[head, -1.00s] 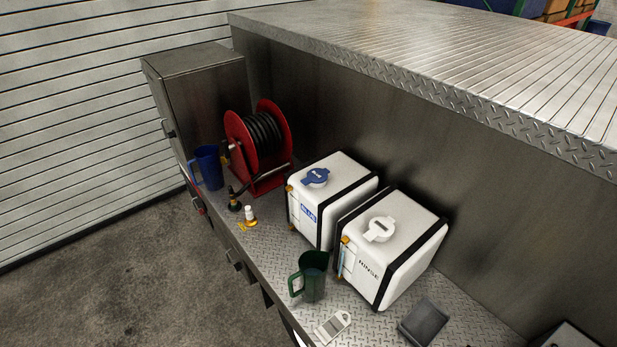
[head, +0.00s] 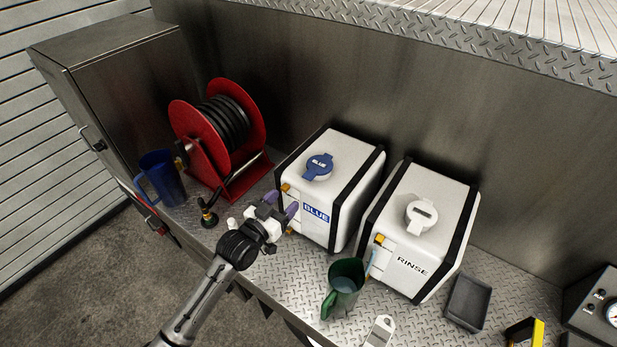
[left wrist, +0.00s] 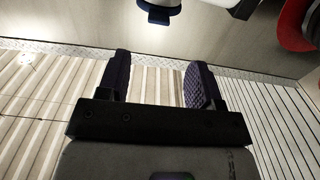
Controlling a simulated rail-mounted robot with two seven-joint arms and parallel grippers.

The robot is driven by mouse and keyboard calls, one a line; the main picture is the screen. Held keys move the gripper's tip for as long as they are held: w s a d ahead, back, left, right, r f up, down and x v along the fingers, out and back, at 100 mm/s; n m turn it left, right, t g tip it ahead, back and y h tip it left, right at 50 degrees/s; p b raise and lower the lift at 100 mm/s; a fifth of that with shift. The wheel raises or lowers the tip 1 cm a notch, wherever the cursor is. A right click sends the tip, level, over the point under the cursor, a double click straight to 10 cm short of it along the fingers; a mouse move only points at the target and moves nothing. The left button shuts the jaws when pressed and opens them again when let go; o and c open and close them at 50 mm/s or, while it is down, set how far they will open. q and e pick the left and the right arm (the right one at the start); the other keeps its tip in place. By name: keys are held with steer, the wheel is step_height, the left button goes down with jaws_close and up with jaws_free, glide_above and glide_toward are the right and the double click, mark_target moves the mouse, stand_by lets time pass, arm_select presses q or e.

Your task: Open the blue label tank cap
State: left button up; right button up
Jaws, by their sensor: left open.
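The blue cap (head: 319,166) sits on top of the white tank with the BLUE label (head: 316,212); it looks closed. My left gripper (head: 282,204) is open and empty, in front of the tank's left front edge and apart from the cap. Its two purple fingers (left wrist: 158,84) show spread in the left wrist view, with nothing between them. A dark blue piece (left wrist: 158,12) at the top edge there may be the cap; it is cut off. My right gripper is not in view.
The white RINSE tank (head: 413,262) with a white cap (head: 421,213) stands to the right. A green jug (head: 343,289) stands in front. A red hose reel (head: 214,140) and a blue jug (head: 163,178) are at left. A grey tray (head: 468,302) lies at right.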

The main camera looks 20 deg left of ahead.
mark_target(308, 176)
arm_select(q)
steer(key=p+x, duration=0.1)
steer(key=x, duration=1.1)
steer(key=shift+d, duration=0.1)
steer(key=shift+s+f, duration=0.15)
jaws_close()
